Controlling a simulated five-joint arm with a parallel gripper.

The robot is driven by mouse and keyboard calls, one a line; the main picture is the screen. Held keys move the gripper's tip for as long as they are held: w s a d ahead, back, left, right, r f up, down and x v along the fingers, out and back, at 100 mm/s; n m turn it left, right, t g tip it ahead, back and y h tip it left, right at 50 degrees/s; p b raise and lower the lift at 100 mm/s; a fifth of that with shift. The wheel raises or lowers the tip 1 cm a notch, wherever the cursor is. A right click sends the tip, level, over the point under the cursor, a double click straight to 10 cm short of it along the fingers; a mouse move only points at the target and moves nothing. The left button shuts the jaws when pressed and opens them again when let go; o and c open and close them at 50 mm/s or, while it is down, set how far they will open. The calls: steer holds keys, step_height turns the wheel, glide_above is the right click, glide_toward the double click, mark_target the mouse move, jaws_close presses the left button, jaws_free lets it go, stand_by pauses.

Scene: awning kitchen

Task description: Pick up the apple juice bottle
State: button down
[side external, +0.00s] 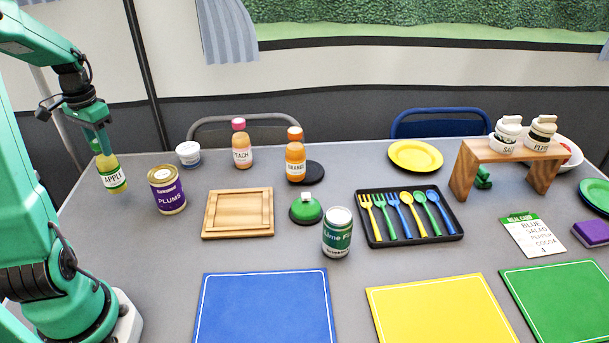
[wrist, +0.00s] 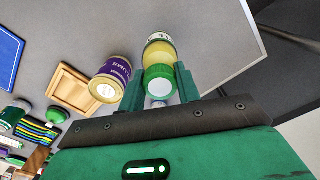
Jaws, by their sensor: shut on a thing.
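The apple juice bottle (side external: 112,174) has yellow-green juice, a label reading APPLE and a green cap. My gripper (side external: 97,143) is above it at the left of the table, shut on its top. In the wrist view the bottle (wrist: 159,58) shows between the two fingers of my gripper (wrist: 160,88), with its green cap toward the palm. The bottle is close to upright. I cannot tell whether its base is touching the table or raised above it.
A purple PLUMS can (side external: 167,190) stands just right of the bottle. A white tub (side external: 189,153), a peach bottle (side external: 241,146) and an orange bottle (side external: 295,157) stand farther right. A wooden board (side external: 238,213) lies in front of them. The table's left edge is close to the bottle.

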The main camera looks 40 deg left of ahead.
steer(key=shift+r, duration=2.6)
